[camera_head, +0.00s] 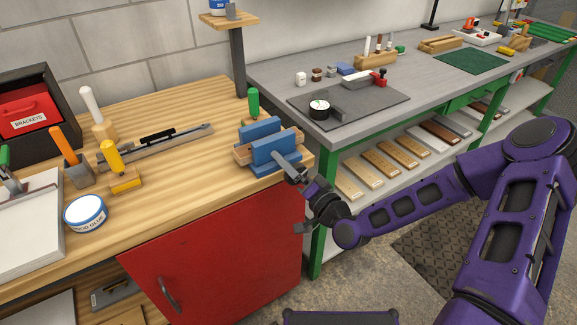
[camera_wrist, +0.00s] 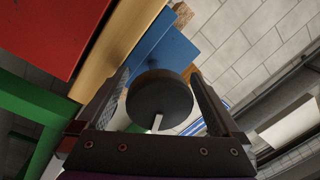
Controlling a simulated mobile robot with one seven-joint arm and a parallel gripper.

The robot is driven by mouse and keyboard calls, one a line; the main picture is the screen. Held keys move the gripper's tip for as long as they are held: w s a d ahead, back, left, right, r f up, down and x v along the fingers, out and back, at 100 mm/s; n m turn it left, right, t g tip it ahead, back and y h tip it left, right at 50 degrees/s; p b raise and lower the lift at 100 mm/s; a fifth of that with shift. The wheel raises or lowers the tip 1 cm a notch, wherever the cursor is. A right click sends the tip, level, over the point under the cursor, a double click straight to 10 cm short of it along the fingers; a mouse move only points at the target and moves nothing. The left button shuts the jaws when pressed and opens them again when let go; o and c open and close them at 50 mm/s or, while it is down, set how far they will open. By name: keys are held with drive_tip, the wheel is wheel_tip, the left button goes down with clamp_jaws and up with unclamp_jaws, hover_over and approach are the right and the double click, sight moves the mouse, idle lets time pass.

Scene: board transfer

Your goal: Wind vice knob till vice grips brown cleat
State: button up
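The blue vice (camera_head: 272,150) stands at the front right corner of the wooden bench. The brown cleat (camera_head: 241,155) lies between its two jaws, with its ends sticking out at both sides. I cannot tell whether both jaws touch it. The vice's grey screw points toward me, and its round black knob (camera_wrist: 160,98) shows large in the wrist view, with a white mark at its lower edge. My gripper (camera_wrist: 160,75) is in front of the vice, its two fingers apart at either side of the knob. Firm contact with the knob is not visible.
A green-handled tool (camera_head: 253,102) stands behind the vice. The red cabinet door (camera_head: 225,255) is below the bench edge, close to my gripper. A grey bench with a green frame (camera_head: 325,205) stands to the right, its shelf holding several boards.

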drive_tip(key=shift+d, duration=0.1)
drive_tip(key=p+v, duration=0.3)
drive_tip(key=v, duration=1.4)
drive_tip(key=shift+s, duration=0.25)
drive_tip(key=shift+f, duration=0.15)
